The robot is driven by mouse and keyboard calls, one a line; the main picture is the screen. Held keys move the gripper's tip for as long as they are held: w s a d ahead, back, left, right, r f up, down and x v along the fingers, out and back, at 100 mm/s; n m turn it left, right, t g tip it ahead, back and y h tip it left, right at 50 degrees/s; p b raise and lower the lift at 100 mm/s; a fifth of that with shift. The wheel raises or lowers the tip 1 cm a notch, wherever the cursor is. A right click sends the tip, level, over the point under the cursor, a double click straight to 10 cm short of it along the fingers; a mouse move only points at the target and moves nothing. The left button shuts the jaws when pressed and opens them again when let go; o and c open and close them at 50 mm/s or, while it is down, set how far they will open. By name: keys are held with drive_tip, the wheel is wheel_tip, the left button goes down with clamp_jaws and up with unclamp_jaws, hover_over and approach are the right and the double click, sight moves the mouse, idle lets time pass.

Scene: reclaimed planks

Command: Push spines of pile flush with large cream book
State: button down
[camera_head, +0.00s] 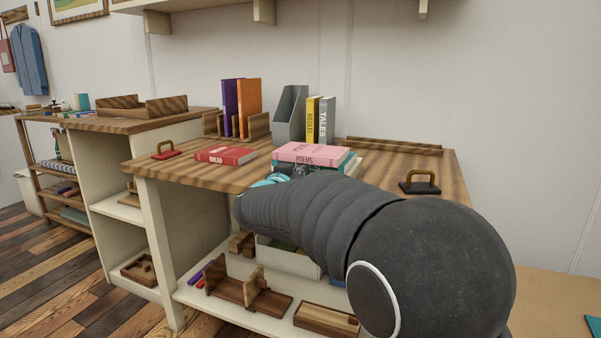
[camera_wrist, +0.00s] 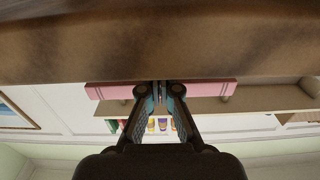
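The pile of books lies at the front of the wooden desktop. A pink book marked POEMS (camera_head: 312,153) is on top, with teal and pale edges below it. My arm hides much of the pile's front and I cannot clearly pick out a large cream book. My gripper (camera_head: 272,181) is at the pile's front left, mostly hidden by my arm.
A red book (camera_head: 225,155) lies left of the pile. A grey file holder (camera_head: 290,115) and upright books (camera_head: 320,120) stand behind. A dark block with a wooden handle (camera_head: 420,183) is at the right. Bare desktop lies between pile and block.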

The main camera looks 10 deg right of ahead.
drive_tip(key=shift+p+x, duration=0.45)
drive_tip(key=shift+x, duration=0.65)
drive_tip(key=shift+s, duration=0.1)
drive_tip(key=shift+p+v, duration=0.45)
drive_tip(key=shift+v, duration=1.5)
